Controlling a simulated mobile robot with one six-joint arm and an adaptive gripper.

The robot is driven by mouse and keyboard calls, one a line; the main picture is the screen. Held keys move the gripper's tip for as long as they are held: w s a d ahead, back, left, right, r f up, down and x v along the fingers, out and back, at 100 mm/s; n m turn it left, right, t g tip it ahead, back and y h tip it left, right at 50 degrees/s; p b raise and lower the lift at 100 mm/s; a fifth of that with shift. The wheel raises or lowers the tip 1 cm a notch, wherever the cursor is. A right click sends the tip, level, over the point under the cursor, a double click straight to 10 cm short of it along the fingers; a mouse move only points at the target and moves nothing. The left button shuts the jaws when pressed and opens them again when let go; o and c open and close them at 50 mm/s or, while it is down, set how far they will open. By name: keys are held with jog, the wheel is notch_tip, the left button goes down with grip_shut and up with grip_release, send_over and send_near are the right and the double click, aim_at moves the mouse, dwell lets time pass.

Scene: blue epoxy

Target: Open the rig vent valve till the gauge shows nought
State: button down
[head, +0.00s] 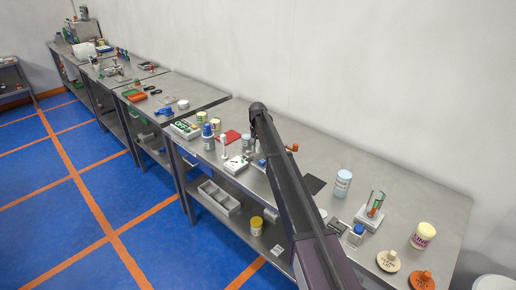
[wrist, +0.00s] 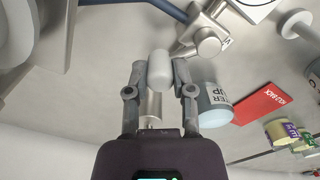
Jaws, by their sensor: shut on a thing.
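In the wrist view my gripper (wrist: 161,78) is shut on a pale, rounded handle (wrist: 158,66), which sits between the two fingertips. Just beyond it is a metal fitting (wrist: 208,42) with a round end and a small tag marked V. Part of a white round dial (wrist: 256,6) shows at the top edge; its needle and reading cannot be made out. How the handle joins the fitting is not clear. In the head view my arm hides the gripper and most of the rig.
In the wrist view a pale blue labelled jar (wrist: 213,105) stands close to the right finger, with a red card (wrist: 262,104) beyond.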

jog(key=shift+c, duration=2.4)
grip_release()
jog(key=shift+s, duration=0.1)
jog(key=shift+s+d+m, duration=0.1)
jog(key=shift+s+m, duration=0.25)
jog(key=shift+m, duration=0.6)
jog(key=shift+s+a+m, duration=0.1)
jog(key=shift+s+m, duration=0.25)
jog(key=shift+m, duration=0.55)
jog(key=shift+s+d+m, duration=0.1)
jog(key=shift+s+m, duration=0.25)
jog(key=shift+m, duration=0.6)
jog(key=m, duration=0.1)
jog(key=s+m, duration=0.1)
jog(key=m, duration=0.1)
jog(key=s+a+m, duration=0.1)
jog(key=m, duration=0.1)
notch_tip(320, 180, up, 14)
jog(key=p, duration=1.4)
jog(key=s+d+f+n+b, duration=0.3)
jog(key=s+d, duration=0.6)
jog(key=s, duration=0.2)
jog(key=s+d+f+n+b, duration=0.3)
jog(key=s+d+f+b, duration=0.1)
jog(key=s+d, duration=0.6)
jog(key=shift+s+n, duration=0.3)
jog(key=shift+s, duration=0.5)
